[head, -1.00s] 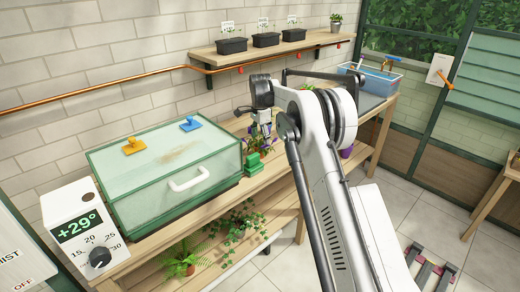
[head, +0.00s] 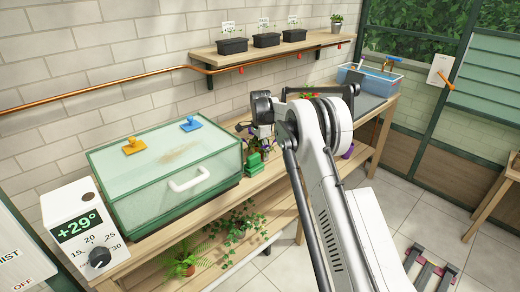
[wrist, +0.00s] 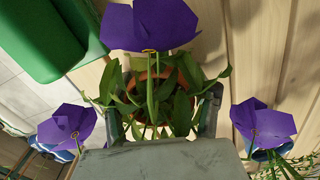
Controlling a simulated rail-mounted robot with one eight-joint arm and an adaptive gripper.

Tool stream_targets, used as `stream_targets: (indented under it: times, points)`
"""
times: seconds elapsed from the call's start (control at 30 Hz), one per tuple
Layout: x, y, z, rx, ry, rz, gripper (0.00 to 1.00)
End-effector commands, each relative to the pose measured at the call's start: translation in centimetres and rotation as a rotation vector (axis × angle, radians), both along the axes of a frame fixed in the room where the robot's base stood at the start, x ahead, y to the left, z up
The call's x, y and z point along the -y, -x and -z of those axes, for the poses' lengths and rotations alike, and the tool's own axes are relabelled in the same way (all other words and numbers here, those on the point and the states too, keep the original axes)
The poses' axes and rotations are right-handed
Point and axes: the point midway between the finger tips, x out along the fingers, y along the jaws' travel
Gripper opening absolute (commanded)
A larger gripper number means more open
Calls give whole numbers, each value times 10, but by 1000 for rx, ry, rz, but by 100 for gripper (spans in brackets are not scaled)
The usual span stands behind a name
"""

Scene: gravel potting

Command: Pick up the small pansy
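The small pansy shows in the wrist view as purple flowers (wrist: 150,25) and green leaves over a terracotta pot (wrist: 158,76). My gripper (wrist: 160,115) is open, with one finger on each side of the leaves and pot. A gap seems to remain between fingers and pot, but leaves hide much of it; I cannot tell if they touch. In the head view my gripper (head: 262,138) points down over the bench behind the green object, and the pansy is mostly hidden by it and my arm.
A green object (head: 254,160) stands close beside the pansy; it fills the upper left of the wrist view (wrist: 55,35). The green-framed propagator box (head: 165,175) is to the left on the bench. A purple pot (head: 347,152) and a blue-rimmed tub (head: 370,80) are to the right.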

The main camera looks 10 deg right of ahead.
Motion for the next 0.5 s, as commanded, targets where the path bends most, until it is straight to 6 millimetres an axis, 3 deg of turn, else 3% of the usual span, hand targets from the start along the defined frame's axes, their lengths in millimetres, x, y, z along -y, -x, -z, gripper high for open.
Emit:
stream_targets:
  times: [0.03, 0.33, 0.5]
  points:
    - [0, 0, 0, 0, 0, 0, 47]
    - [0, 0, 0, 0, 0, 0, 8]
    - [0, 0, -1, 0, 0, 0, 8]
